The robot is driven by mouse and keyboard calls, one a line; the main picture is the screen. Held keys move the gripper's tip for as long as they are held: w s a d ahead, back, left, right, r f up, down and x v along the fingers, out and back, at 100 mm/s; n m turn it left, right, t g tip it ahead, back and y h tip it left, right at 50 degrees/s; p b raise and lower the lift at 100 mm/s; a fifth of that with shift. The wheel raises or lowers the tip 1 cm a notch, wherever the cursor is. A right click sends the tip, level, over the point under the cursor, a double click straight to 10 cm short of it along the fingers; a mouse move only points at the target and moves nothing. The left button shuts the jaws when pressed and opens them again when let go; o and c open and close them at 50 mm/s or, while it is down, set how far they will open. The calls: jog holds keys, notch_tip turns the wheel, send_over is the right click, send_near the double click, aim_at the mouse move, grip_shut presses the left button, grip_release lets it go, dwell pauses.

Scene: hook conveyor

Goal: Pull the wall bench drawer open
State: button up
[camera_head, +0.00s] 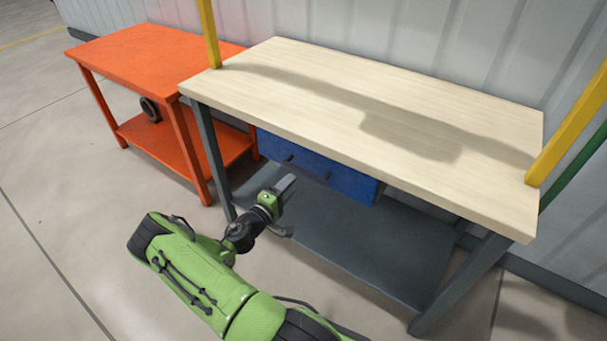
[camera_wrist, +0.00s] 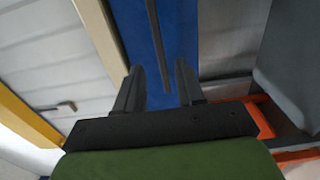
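The wall bench (camera_head: 370,95) has a pale wooden top on grey legs. Its blue drawer (camera_head: 350,183) hangs under the top and looks closed. A dark bar handle (camera_head: 307,168) runs along the drawer front. My gripper (camera_head: 290,205) is in front of the drawer, a little below the handle in the head view. In the wrist view my gripper (camera_wrist: 158,68) is open, with its two dark fingers apart. The handle (camera_wrist: 157,45) shows as a dark bar between them against the blue drawer front (camera_wrist: 178,30). I cannot tell how far the fingers are from it.
An orange table (camera_head: 150,50) stands to the left, with a dark round object (camera_head: 151,110) on its lower shelf. A grey lower shelf (camera_head: 370,255) lies under the bench. Yellow posts (camera_head: 575,120) rise at the bench ends. The floor in front is clear.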

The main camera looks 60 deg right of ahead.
aim_at(302, 173)
jog(key=d, duration=0.2)
jog(key=s+d, duration=0.1)
jog(key=d, duration=0.2)
jog(key=d+b, duration=0.1)
jog(key=d, duration=0.2)
jog(key=shift+s, duration=0.15)
grip_shut()
jog(key=shift+a, duration=0.1)
